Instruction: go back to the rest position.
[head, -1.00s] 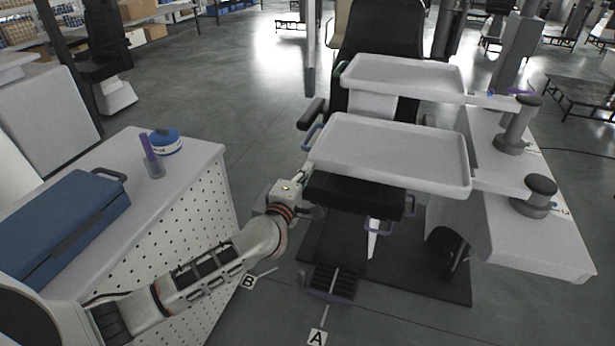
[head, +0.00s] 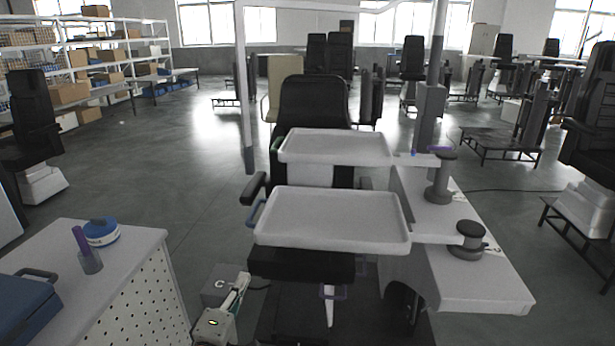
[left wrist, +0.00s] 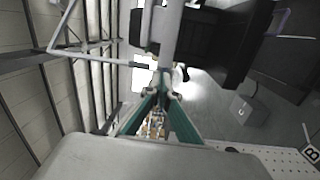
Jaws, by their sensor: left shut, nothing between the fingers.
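My left gripper (head: 241,284) shows low in the head view, between the perforated cabinet and the chair with the trays. It is shut and empty, its tip pointing up and away. In the left wrist view its green-edged fingers (left wrist: 163,88) come together with nothing held between them. My right gripper is in neither view.
Two white trays (head: 332,220) on swing arms stand over a black chair (head: 312,104) right of the gripper. A grey box marked C (head: 219,287) is close behind it. A cabinet (head: 140,246) with a blue tape roll (head: 101,232) stands left. Open floor lies beyond.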

